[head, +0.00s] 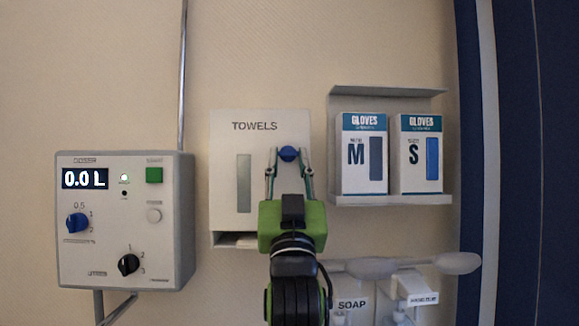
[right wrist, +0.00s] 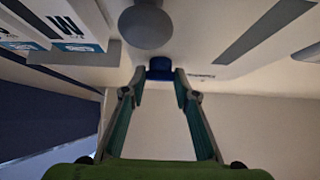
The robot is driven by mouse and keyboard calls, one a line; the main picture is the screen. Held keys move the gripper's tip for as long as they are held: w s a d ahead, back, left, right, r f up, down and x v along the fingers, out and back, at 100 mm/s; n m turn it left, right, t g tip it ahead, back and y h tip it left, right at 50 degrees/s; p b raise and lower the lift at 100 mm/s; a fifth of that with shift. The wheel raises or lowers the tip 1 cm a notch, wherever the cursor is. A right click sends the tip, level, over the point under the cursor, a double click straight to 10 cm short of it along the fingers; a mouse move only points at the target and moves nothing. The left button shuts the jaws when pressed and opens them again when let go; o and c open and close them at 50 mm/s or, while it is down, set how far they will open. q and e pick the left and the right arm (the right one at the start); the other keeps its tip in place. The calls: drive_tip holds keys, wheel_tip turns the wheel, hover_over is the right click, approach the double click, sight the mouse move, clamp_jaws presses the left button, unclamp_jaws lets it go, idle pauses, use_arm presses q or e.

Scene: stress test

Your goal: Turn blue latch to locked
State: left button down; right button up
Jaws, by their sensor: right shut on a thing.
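In the right wrist view the blue latch (right wrist: 160,66) sits between the two fingertips (right wrist: 160,74). Whether the latch points to locked cannot be told, as the fingers cover its sides. My left gripper is not in view.
A grey control box (head: 125,220) with a blue knob (head: 77,223) and a black knob (head: 129,264) hangs at left. A glove-box shelf (head: 390,199) is close on the right. A soap dispenser (head: 352,304) with levers is below right. A rounded grey part (right wrist: 146,25) shows near the latch.

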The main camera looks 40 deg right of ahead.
idle(0.3)
drive_tip(key=o, duration=1.1)
drive_tip(key=shift+w, duration=0.1)
drive_tip(key=v, duration=0.7)
drive_tip(key=shift+a+f, duration=0.1)
drive_tip(key=shift+f, duration=0.1)
